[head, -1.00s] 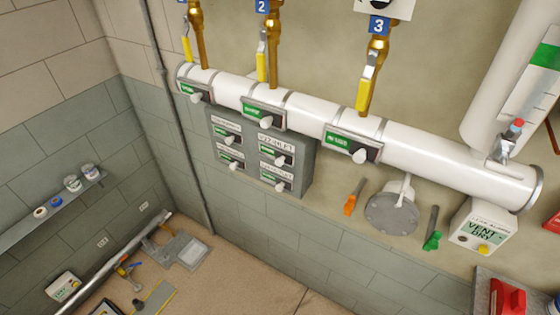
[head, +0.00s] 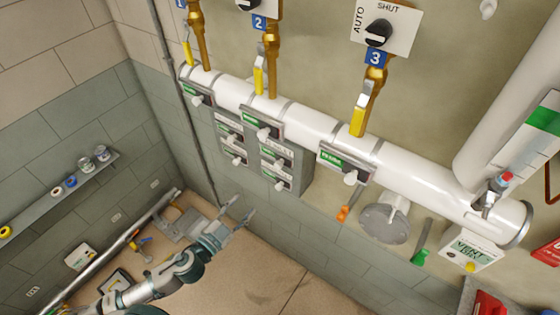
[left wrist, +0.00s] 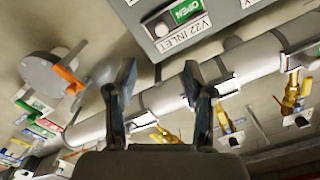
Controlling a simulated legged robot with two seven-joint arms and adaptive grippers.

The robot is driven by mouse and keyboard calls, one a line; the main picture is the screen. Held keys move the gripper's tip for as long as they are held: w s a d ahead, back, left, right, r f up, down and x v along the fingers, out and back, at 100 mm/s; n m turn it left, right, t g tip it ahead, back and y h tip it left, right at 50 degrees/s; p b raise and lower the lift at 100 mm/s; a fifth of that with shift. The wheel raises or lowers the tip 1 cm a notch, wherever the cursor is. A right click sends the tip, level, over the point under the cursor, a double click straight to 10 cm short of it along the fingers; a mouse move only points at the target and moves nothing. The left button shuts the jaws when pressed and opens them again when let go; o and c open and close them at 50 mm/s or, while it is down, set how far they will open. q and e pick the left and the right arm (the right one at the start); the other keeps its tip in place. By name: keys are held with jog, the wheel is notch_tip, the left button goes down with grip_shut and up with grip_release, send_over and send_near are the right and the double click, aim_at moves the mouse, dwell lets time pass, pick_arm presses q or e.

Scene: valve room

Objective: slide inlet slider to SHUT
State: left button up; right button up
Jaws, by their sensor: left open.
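The inlet slider is a small white knob (head: 280,163) on the grey panel box (head: 307,168) under the white pipe, in its right column. In the left wrist view the V22 INLET label (left wrist: 186,33) is close at the top, with a green OPEN sign (left wrist: 187,11) and the round white knob (left wrist: 162,28) beside it. My left gripper (head: 240,207) is open and empty, below and left of the panel box in the head view. In the left wrist view its two fingers (left wrist: 158,92) stand apart, touching nothing. My right gripper does not show.
The white pipe (head: 420,180) runs above the panel, with several similar sliders and yellow-handled valves. A round grey flange (head: 383,224), an orange handle (head: 343,213) and a green handle (head: 420,256) hang to the right. The floor front centre is clear.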

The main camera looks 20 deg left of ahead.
pick_arm(q)
jog(key=b, duration=0.8)
send_near(276, 167)
jog(key=p+x, duration=0.2)
jog(key=x, duration=0.7)
jog(key=shift+a+p, duration=0.1)
jog(key=shift+p, duration=0.3)
jog(key=shift+w+d, duration=0.15)
jog(key=shift+d, duration=0.05)
grip_shut()
